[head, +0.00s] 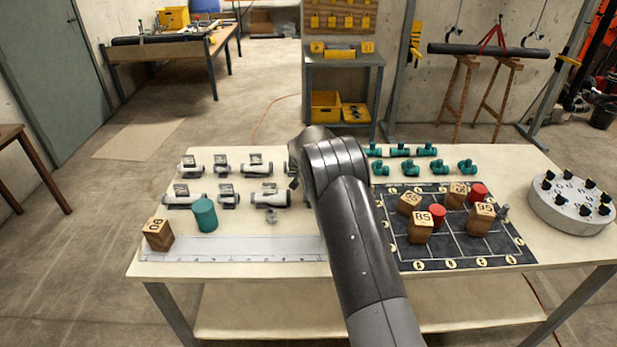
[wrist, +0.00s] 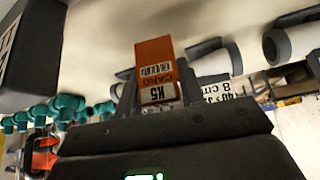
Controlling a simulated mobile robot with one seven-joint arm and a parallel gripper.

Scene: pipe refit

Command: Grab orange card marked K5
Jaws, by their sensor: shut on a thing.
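In the wrist view the orange card (wrist: 154,58) marked K5 stands between the two dark fingers of my gripper (wrist: 157,88). My gripper is shut on it, with its orange end sticking out past the fingers. The K5 print faces the wrist camera. In the head view my arm hides the card and most of my gripper, which is over the middle of the table.
Grey pipe fittings (head: 254,165) lie left of my arm on the table (head: 300,258), teal fittings (head: 401,150) behind and right. A dark grid board (head: 456,245) with lettered wooden blocks and red cylinders lies at right. A green cylinder (head: 204,215) stands at left.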

